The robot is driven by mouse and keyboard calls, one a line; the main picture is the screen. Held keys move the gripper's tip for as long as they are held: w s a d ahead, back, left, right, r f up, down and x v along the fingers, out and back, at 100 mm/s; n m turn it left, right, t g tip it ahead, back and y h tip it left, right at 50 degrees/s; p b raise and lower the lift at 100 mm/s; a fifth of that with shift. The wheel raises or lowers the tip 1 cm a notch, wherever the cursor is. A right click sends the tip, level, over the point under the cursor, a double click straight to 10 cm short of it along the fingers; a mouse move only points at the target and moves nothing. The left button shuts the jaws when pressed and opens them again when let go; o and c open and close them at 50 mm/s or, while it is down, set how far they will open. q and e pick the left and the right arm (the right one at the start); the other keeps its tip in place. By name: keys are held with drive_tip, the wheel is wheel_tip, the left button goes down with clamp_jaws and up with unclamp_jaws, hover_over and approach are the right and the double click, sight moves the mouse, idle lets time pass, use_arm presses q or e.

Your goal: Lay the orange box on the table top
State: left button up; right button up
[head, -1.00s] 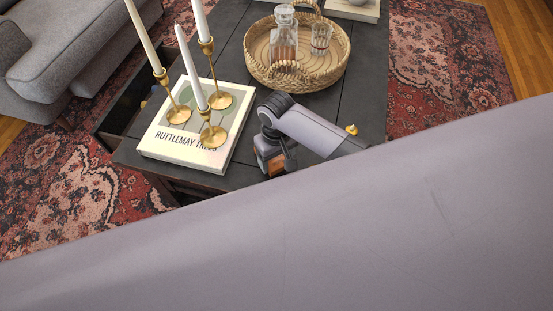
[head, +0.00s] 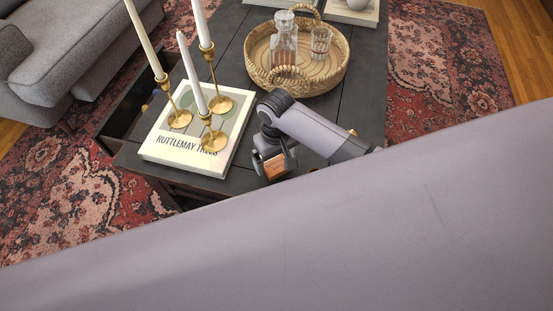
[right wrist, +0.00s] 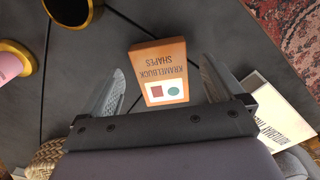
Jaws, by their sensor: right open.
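The orange box (head: 273,167) is at the near end of the dark table top (head: 235,180). In the right wrist view the orange box (right wrist: 160,72) shows a face with dark lettering and a white panel with two coloured shapes. My right gripper (head: 275,163) is open, with its fingers on either side of the box. In the right wrist view, gaps show between the box and both fingers of the right gripper (right wrist: 161,88). The box appears to rest on the table top; its underside is hidden. My left gripper is not in view.
A white book (head: 178,153) with several gold candlesticks stands left of the gripper. A wicker tray (head: 262,75) with a decanter (head: 284,40) and a glass (head: 321,40) is behind it. A large grey surface close to the camera hides the lower part of the head view.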

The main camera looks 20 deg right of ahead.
sight(277, 165)
wheel_tip(277, 165, up, 10)
drive_tip(key=p, duration=0.3)
drive_tip(key=s+f+t+y, duration=0.1)
drive_tip(key=s+f, duration=0.1)
drive_tip(key=s+a+f+t+y, duration=0.1)
drive_tip(key=s+f, duration=0.1)
drive_tip(key=s+a+f+t+y, duration=0.1)
drive_tip(key=s+f+t, duration=0.1)
drive_tip(key=f, duration=0.1)
drive_tip(key=shift+s, duration=0.1)
drive_tip(key=s+d+t, duration=0.2)
drive_tip(key=s, duration=0.1)
drive_tip(key=s+d+t, duration=0.1)
drive_tip(key=shift+s+r, duration=0.15)
drive_tip(key=shift+s, duration=0.1)
drive_tip(key=s+d+r+t, duration=0.3)
drive_tip(key=s+d, duration=0.1)
drive_tip(key=shift+r, duration=0.15)
